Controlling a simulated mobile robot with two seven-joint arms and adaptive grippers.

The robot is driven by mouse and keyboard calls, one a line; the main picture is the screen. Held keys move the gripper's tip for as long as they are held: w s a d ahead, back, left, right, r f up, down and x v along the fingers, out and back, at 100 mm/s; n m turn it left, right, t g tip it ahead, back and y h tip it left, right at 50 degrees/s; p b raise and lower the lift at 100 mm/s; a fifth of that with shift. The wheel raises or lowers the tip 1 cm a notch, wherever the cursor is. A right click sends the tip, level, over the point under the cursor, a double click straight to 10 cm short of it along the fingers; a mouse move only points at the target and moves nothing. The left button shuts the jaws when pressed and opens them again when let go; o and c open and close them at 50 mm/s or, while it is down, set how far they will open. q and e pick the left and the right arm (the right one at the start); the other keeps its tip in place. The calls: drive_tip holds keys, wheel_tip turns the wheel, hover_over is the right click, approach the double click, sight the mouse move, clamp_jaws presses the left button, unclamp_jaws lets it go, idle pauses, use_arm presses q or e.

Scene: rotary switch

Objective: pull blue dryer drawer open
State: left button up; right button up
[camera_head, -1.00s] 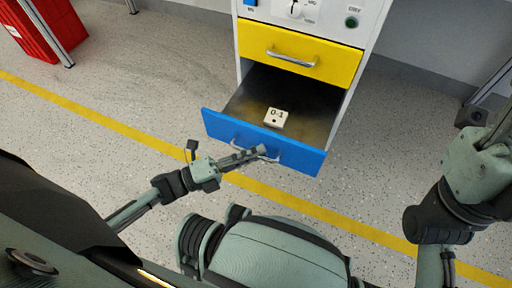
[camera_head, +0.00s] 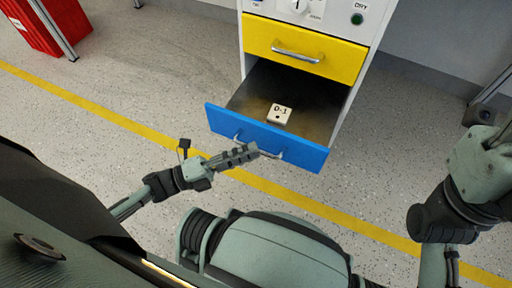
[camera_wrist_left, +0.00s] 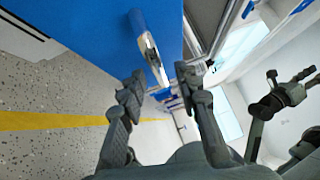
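The blue drawer (camera_head: 265,138) is the lower drawer of a white cabinet and stands pulled out, showing its inside. A small pale block marked D-1 (camera_head: 279,114) lies in it. A metal handle (camera_head: 270,154) runs along its front. My left gripper (camera_head: 254,150) is at the handle's left part in the head view. In the left wrist view its fingers (camera_wrist_left: 163,88) are spread apart, with the handle (camera_wrist_left: 150,55) just ahead of the gap; contact is unclear. My right arm is at the right; what looks like my right gripper (camera_wrist_left: 304,74) is small in the wrist view.
The yellow drawer (camera_head: 300,50) above is shut. A red bin (camera_head: 45,25) stands at the far left. A yellow floor line (camera_head: 100,120) crosses the speckled floor, which is clear beside the drawer. A dark table leg (camera_head: 490,95) is at the right.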

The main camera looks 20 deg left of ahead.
use_arm(q)
drive_tip(key=v, duration=0.9)
drive_tip(key=shift+s+a, duration=0.15)
